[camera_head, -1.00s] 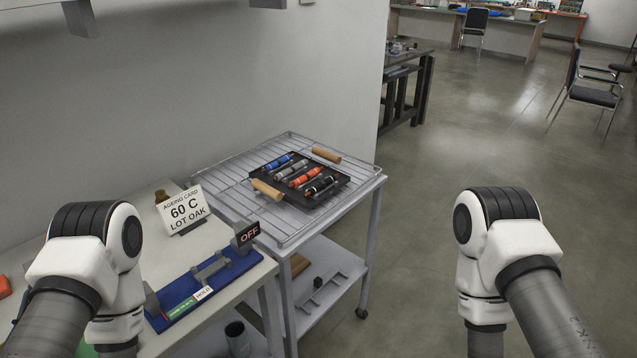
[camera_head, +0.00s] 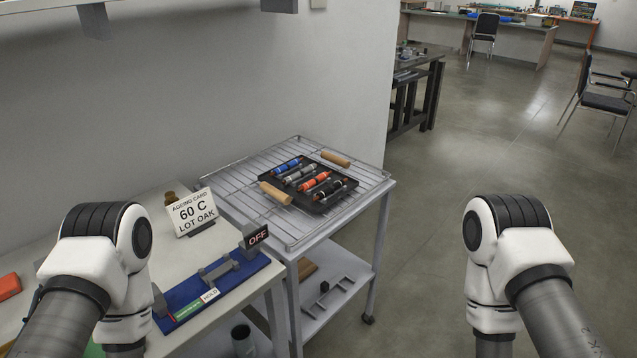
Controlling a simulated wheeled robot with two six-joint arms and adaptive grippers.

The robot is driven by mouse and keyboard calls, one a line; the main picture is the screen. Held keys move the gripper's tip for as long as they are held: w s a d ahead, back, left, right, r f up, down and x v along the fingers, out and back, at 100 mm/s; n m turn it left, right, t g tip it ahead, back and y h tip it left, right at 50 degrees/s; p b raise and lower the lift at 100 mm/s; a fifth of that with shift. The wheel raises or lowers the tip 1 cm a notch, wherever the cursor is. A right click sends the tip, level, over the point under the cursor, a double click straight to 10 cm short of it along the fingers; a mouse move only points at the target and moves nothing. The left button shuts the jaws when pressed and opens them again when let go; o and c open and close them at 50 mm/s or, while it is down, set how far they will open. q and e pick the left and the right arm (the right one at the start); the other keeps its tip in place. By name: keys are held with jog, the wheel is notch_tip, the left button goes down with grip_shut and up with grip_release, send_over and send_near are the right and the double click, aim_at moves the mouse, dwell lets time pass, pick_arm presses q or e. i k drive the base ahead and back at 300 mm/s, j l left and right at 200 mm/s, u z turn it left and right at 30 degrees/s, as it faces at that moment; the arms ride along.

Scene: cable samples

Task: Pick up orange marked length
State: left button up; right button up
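The orange marked length (camera_head: 314,182) lies in a black tray (camera_head: 328,211) with wooden handles, on the wire top of a grey cart. It lies between a grey length (camera_head: 299,173) and a black length (camera_head: 330,191); a blue length (camera_head: 287,165) is at the tray's far left. My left arm stands at the lower left and my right arm at the lower right, both well apart from the tray. Neither gripper's fingers show in the picture.
The cart (camera_head: 352,222) stands against the wall beside a white bench. The bench holds a card reading "60 C LOT OAK" (camera_head: 193,212), a blue fixture (camera_head: 216,290) and an "OFF" sign (camera_head: 257,237). Open floor lies right of the cart.

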aim_at(313, 181)
jog(key=i+l+u, duration=0.2)
jog(key=u, duration=0.15)
jog(key=i+l+u, duration=0.1)
jog(key=l+u, duration=0.25)
jog(key=i+l+u, duration=0.1)
jog(key=l+u, duration=0.25)
